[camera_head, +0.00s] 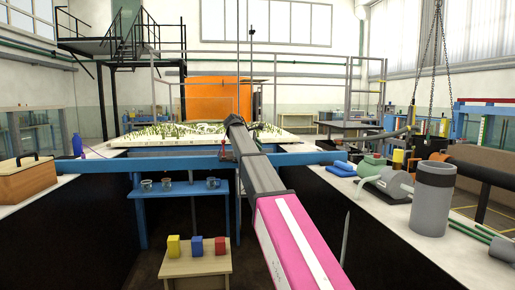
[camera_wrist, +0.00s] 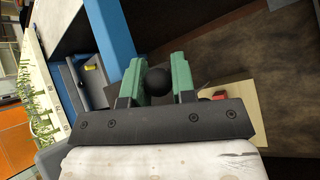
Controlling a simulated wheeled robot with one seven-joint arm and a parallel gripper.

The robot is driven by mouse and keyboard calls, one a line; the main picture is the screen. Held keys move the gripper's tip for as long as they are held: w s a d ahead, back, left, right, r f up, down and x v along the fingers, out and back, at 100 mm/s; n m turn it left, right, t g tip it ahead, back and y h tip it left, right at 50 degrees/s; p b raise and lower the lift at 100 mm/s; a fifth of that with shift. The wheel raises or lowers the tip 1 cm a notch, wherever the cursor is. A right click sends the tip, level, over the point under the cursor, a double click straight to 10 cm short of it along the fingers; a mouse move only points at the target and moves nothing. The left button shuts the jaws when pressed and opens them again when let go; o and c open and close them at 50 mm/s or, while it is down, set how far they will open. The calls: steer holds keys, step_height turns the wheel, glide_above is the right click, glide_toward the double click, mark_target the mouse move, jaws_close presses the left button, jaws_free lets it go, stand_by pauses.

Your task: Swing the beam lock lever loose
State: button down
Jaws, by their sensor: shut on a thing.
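The blue beam (camera_head: 185,161) runs across the gap between the two side counters. It also shows in the wrist view (camera_wrist: 115,38), close beside my gripper. In the wrist view, my gripper (camera_wrist: 158,72) has two green fingers, shut on a round black knob (camera_wrist: 158,81), which I take for the end of the lock lever. The knob sits between the fingers, next to the beam. The rest of the lever is hidden or too dark to make out. In the head view, my arm reaches forward over the beam and hides the knob and fingers.
A low wooden stool (camera_head: 195,265) with yellow, blue and red blocks stands below the beam. A blue shelf (camera_head: 180,189) holds several small jars. The right counter carries a grey cylinder (camera_head: 433,200) and other items. A wooden box (camera_head: 27,178) is on the left counter.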

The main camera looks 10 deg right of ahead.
steer(key=c, duration=1.1)
jaws_free()
steer(key=shift+o, duration=0.2)
steer(key=v, duration=1)
steer(key=shift+a+r, duration=0.25)
steer(key=shift+r, duration=0.05)
